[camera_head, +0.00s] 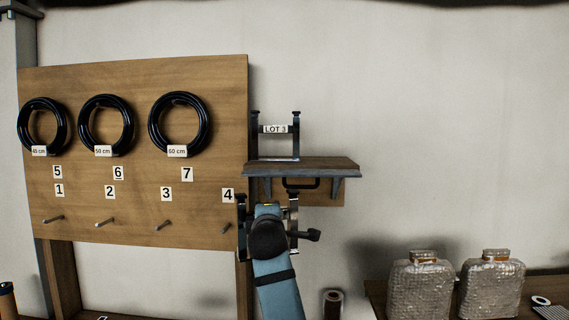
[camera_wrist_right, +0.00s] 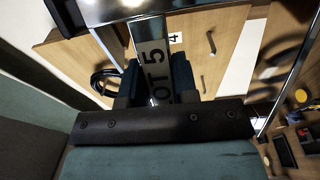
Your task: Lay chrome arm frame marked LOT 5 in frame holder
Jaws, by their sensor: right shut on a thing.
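The chrome arm frame marked LOT 5 (camera_wrist_right: 150,55) is between the fingers of my right gripper (camera_wrist_right: 157,85) in the wrist view. In the head view my right gripper (camera_head: 267,212) is in front of the board's right edge, below the small shelf. Chrome uprights of the held frame (camera_head: 293,222) show beside it; its middle is hidden by my arm. Another chrome frame, marked LOT 3 (camera_head: 275,129), stands on the shelf. I cannot identify the frame holder with certainty. My left gripper is out of view.
The wooden shelf (camera_head: 310,165) juts out just above my right gripper. The wooden board (camera_head: 215,90) carries several numbered labels, pegs and black hose coils (camera_head: 178,124). Two wrapped bottles (camera_head: 420,288) stand on a table at the lower right. The wall space right of the shelf is clear.

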